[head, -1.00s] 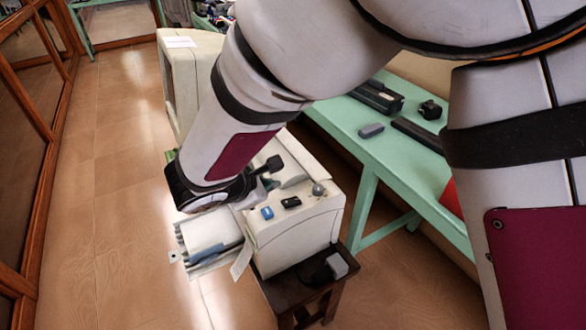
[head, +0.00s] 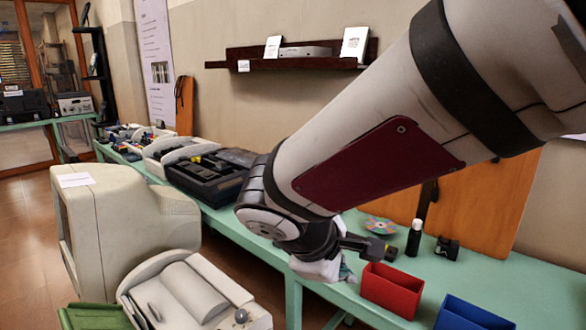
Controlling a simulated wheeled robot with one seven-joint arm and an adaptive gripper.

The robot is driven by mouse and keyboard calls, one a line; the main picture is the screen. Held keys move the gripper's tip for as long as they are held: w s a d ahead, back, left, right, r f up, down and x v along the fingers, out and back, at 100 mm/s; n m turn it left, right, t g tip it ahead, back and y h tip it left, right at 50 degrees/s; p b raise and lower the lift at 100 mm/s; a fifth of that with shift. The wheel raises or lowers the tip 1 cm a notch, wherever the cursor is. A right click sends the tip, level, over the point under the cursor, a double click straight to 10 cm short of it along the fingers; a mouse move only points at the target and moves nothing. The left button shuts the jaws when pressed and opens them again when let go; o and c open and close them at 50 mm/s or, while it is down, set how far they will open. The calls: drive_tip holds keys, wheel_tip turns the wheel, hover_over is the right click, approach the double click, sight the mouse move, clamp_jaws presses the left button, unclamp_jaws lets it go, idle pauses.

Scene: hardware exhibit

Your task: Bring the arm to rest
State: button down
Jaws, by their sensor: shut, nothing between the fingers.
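My arm reaches in from the upper right of the head view and ends in my gripper (head: 328,268), which hangs in front of the green table's edge. The gripper is seen from behind and partly covered by the wrist. Its fingertips are hard to make out, but it is shut and I see nothing held in it. A red bin (head: 391,291) stands on the table just right of the gripper, with a small gap between them in the picture.
The green table (head: 237,226) runs along the wall with black equipment (head: 207,175) on it. A blue bin (head: 470,315) and a small bottle (head: 414,238) stand at right. A beige monitor (head: 125,225) and a beige printer (head: 187,292) are at lower left. A dark shelf (head: 290,62) hangs above.

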drive_tip(key=s+d+r+m+y+p, duration=0.1)
drive_tip(key=s+d+r+m+y, duration=0.1)
drive_tip(key=s+d+m, duration=0.3)
drive_tip(key=s+d+r+m+g+y+p, duration=0.1)
drive_tip(key=s+d+r+m+y, duration=0.2)
drive_tip(key=s, duration=1.1)
drive_tip(key=shift+d+r+m+p, duration=0.3)
drive_tip(key=shift+d+r+m, duration=0.25)
drive_tip(key=shift+d+m, duration=1.7)
drive_tip(key=shift+a+m, duration=0.45)
drive_tip(key=shift+a, duration=0.05)
